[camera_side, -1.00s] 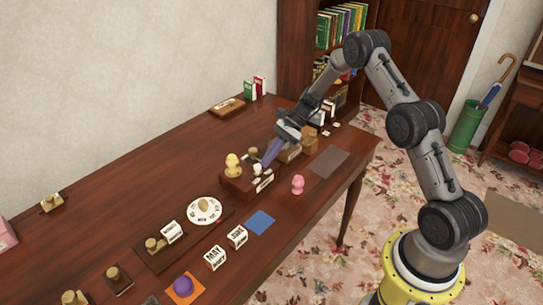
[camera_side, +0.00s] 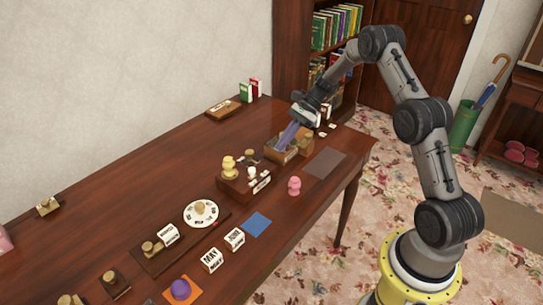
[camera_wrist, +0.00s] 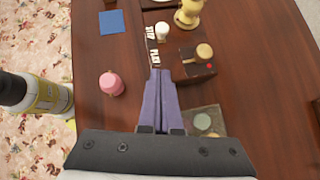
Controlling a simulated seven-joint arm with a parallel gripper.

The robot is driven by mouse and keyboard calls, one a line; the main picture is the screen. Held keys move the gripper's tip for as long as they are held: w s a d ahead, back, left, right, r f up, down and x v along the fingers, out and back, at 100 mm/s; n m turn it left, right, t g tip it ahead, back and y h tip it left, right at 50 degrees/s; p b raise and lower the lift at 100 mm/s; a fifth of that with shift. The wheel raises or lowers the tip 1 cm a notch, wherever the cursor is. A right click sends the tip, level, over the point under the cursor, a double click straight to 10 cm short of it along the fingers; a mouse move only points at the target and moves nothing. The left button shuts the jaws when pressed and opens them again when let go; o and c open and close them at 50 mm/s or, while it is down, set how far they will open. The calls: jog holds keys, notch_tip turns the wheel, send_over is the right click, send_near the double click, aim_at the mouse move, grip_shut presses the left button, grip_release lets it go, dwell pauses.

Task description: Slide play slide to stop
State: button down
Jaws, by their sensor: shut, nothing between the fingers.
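A dark wooden block (camera_side: 240,185) sits mid-table with a white label plate (camera_side: 262,182) on its front. In the wrist view the white letters (camera_wrist: 153,56) appear to read PLAY, with what looks like STOP (camera_wrist: 149,32) farther away. A white knob (camera_wrist: 162,31) stands beside the farther label; it also shows in the side view (camera_side: 252,172). A tan round knob (camera_wrist: 204,51) is on the dark block to the right, near a red dot. My gripper (camera_wrist: 160,72) has its purple fingers together, empty, apart from the white knob. In the side view my gripper (camera_side: 283,146) is over an open wooden box.
The wooden box (camera_side: 273,153) stands beyond the block. A yellow figure (camera_side: 229,165) is at the block's left. A pink figure (camera_side: 294,186), a blue square (camera_side: 257,224) and a white dial (camera_side: 201,213) are nearby. Bare tabletop lies toward the wall.

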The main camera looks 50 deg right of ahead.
jog(key=shift+v, duration=2.3)
jog(key=a+r+n+h, duration=0.1)
jog(key=a+r+n, duration=0.2)
jog(key=a+r, duration=0.7)
jog(key=s+a+r+n+h, duration=0.1)
jog(key=s+a+r+n, duration=0.1)
jog(key=s+a+r, duration=0.3)
jog(key=s+a+r+n+h, duration=0.1)
jog(key=s+a+r+n, duration=0.1)
jog(key=r, duration=0.5)
jog(key=s+a+r+n+t+h, duration=0.1)
jog(key=s+a+n, duration=0.15)
jog(key=s, duration=0.55)
jog(key=s+a+r+n+t+h, duration=0.15)
jog(key=s+n, duration=0.25)
jog(key=s, duration=0.4)
jog(key=s+d+f+n+h, duration=0.3)
jog(key=s+f+n, duration=0.4)
jog(key=shift+d+t, duration=0.35)
jog(key=shift+d, duration=0.05)
